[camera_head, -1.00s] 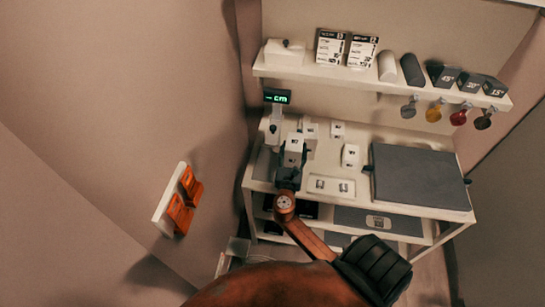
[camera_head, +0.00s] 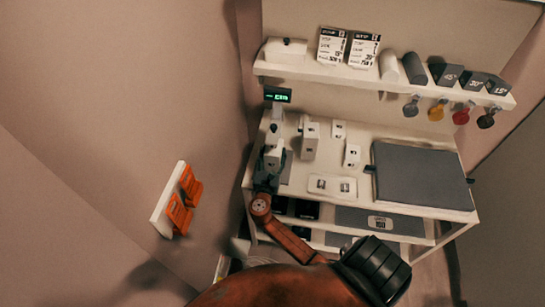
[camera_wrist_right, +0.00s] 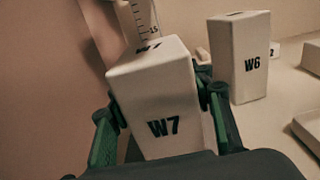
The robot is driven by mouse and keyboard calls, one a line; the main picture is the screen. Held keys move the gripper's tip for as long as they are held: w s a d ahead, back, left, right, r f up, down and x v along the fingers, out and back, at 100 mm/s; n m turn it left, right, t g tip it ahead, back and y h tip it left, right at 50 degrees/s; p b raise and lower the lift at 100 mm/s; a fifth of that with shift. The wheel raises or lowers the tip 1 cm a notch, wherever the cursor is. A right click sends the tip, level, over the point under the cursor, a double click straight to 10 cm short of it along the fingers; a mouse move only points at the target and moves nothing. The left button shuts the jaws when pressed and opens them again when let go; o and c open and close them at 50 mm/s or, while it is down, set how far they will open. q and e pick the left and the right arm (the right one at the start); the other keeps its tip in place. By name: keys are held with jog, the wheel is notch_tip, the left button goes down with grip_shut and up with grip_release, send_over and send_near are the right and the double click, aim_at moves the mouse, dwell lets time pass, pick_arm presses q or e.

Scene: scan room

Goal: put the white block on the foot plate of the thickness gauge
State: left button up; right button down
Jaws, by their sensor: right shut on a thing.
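My right gripper (camera_head: 269,176) is shut on the white block (camera_head: 272,158), marked W7. In the right wrist view the block (camera_wrist_right: 158,100) sits upright, slightly tilted, between the green-sided fingers. The thickness gauge (camera_head: 276,117) is a pale post with a green lit display at the table's back left. Its scale (camera_wrist_right: 139,18) shows just behind the block in the wrist view. A grey plate (camera_head: 287,168) shows beside the gripper, at the gauge's foot; the block and gripper hide most of it. I cannot tell whether the block touches it. My left gripper is out of view.
A white block marked W6 (camera_head: 310,141) stands close to the right. Smaller white blocks (camera_head: 352,155) stand further right. A white tray (camera_head: 332,188) lies at the front, and a large dark slab (camera_head: 422,175) covers the right. A shelf (camera_head: 380,82) hangs above; the wall is close left.

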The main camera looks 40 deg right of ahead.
jog(key=shift+f, duration=0.75)
jog(key=shift+w+a+f, duration=0.1)
jog(key=shift+w+f, duration=0.1)
jog(key=shift+f, duration=0.1)
jog(key=c, duration=1)
grip_release()
jog(key=shift+f, duration=0.1)
jog(key=shift+o, duration=0.2)
jog(key=v, duration=1.2)
